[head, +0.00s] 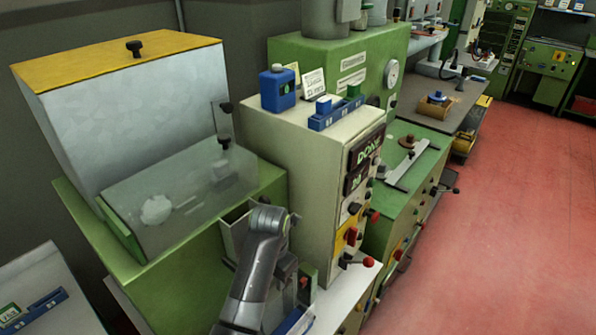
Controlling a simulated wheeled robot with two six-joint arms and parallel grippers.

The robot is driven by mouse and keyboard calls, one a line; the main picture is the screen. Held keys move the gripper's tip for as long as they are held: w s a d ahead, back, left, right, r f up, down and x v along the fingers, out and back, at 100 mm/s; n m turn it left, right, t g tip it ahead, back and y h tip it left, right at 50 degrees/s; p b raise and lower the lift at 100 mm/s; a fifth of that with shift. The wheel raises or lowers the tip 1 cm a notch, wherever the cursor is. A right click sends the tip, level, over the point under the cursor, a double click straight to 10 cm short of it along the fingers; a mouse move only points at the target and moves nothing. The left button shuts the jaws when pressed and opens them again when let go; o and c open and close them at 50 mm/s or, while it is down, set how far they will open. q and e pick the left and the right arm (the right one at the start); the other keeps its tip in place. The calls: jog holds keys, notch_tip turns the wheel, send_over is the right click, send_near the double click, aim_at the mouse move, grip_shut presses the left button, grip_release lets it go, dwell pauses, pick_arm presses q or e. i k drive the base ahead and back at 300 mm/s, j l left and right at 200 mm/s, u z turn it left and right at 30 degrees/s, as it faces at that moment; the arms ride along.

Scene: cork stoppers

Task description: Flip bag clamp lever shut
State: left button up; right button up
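I cannot tell for sure which part is the bag clamp. A lever with a red ball knob (368,262) sticks out low on the front of the cream control cabinet (290,140). A second red knob (373,215) sits higher on that front. My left arm rises from the bottom of the view, and my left gripper (284,279) points down just left of the cabinet's lower front. The arm's grey link covers much of the gripper, so its fingertips and opening are hidden. No bag is clearly visible. My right gripper is out of view.
A hopper with a yellow lid (118,60) and clear sloped cover (175,195) stands on a green base at left. A blue bottle (277,88) and blue tray (335,112) top the cabinet. A green bench (412,160) stands behind; red floor (510,220) is clear at right.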

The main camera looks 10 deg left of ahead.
aim_at(368, 262)
jog(key=k+l, duration=0.15)
jog(key=k, duration=0.35)
jog(key=k+l, duration=0.15)
jog(key=k, duration=0.35)
